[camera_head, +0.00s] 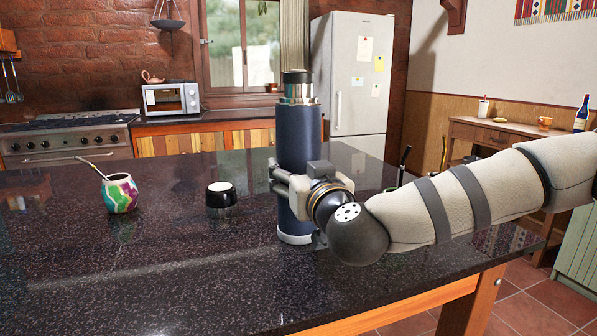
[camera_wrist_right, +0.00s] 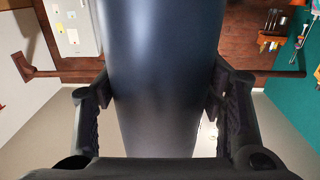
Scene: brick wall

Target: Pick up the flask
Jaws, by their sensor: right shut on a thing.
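The flask (camera_head: 299,139) is a tall dark blue cylinder with a silver neck and a black top. It is upright at the middle of the dark counter (camera_head: 150,270). My right gripper (camera_head: 283,190) is shut on the flask around its middle, coming from the right. In the right wrist view the flask (camera_wrist_right: 165,80) fills the space between the fingers, with one dark finger pad against each side (camera_wrist_right: 160,105). Whether the flask's base touches the counter or sits just above it I cannot tell. My left gripper is not in view.
A colourful mate gourd (camera_head: 119,193) with a straw stands at the left of the counter. Another straw cup (camera_head: 402,170) is partly hidden behind my right arm. The counter's front left is clear.

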